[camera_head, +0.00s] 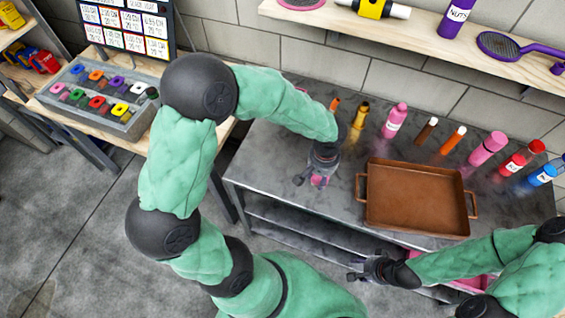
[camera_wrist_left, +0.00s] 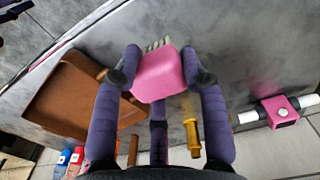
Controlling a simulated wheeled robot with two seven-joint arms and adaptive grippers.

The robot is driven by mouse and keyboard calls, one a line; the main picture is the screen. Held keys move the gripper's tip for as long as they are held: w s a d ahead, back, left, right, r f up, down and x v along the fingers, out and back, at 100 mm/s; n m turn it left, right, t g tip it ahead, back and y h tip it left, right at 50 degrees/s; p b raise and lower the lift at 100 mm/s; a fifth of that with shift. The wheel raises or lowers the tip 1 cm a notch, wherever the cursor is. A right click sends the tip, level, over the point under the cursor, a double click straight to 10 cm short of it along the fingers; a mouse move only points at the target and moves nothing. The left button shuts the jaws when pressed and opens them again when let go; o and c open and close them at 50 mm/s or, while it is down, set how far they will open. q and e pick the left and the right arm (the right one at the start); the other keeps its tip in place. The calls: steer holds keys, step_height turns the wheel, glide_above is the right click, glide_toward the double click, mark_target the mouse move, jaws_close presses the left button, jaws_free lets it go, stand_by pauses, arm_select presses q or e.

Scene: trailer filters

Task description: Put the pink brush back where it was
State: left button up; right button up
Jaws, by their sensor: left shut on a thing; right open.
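The pink brush, a pink block with pale bristles, is between the purple fingers of my left gripper in the left wrist view (camera_wrist_left: 158,75). In the head view it is a small pink patch (camera_head: 319,181) at my left gripper (camera_head: 314,178). That gripper is shut on the brush over the grey table (camera_head: 262,162), left of the brown tray. I cannot tell whether the bristles touch the tabletop. My right gripper (camera_head: 362,270) is open and empty, in front of the table's front edge and below the tray in the picture.
The brown tray (camera_head: 415,200) takes up the table's middle. Several bottles and markers stand behind it, including a pink bottle (camera_head: 395,120) and a gold one (camera_head: 360,115). A pink item with white ends (camera_wrist_left: 280,111) shows in the wrist view. A shelf (camera_head: 430,45) hangs above.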

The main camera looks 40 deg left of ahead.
arm_select(q)
steer(key=w+a+f, duration=0.3)
steer(key=a, duration=0.4)
steer(key=shift+w+f+b, duration=0.3)
steer(key=shift+f+b, duration=0.05)
steer(key=shift+f, duration=0.05)
steer(key=a+f, duration=0.1)
steer(key=w+a+f, duration=0.1)
steer(key=a+f, duration=0.1)
steer(key=w+a+f+b, duration=0.1)
steer(key=f, duration=0.1)
steer(key=shift+w+a+f, duration=0.1)
steer(key=shift+a+f, duration=0.05)
steer(key=shift+a, duration=0.15)
steer(key=shift+a+f, duration=0.15)
steer(key=shift+f, duration=0.05)
steer(key=shift+w+a+f+b, duration=0.1)
steer(key=shift+f+b, duration=0.1)
steer(key=shift+f, duration=0.7)
steer(key=shift+w+a+f+b, duration=0.1)
steer(key=shift+f+b, duration=0.05)
steer(key=shift+f, duration=0.7)
steer(key=shift+f, duration=0.15)
steer(key=o, duration=1.2)
